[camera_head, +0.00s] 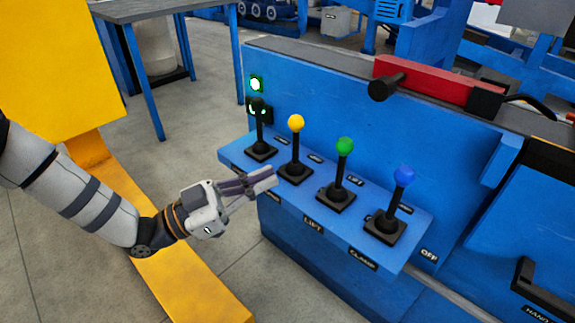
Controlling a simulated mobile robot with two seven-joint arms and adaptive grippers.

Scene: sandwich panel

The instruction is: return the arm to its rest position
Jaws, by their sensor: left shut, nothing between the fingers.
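My left arm comes in from the left, and its gripper (268,179) is shut and empty. Its fingertips are in front of the near edge of the blue control shelf (408,255), close to the yellow-knobbed lever (296,123). I cannot tell whether they touch the shelf. A green-knobbed lever (344,146) and a blue-knobbed lever (404,176) stand to the right. My right gripper is not in view.
A yellow post and beam (185,270) stand beside and beneath my left arm. A grey-topped table (150,10) is behind. A red bar with a black knob (435,80) lies on the machine top. A black handle (540,290) is at lower right. Floor shows between beam and machine.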

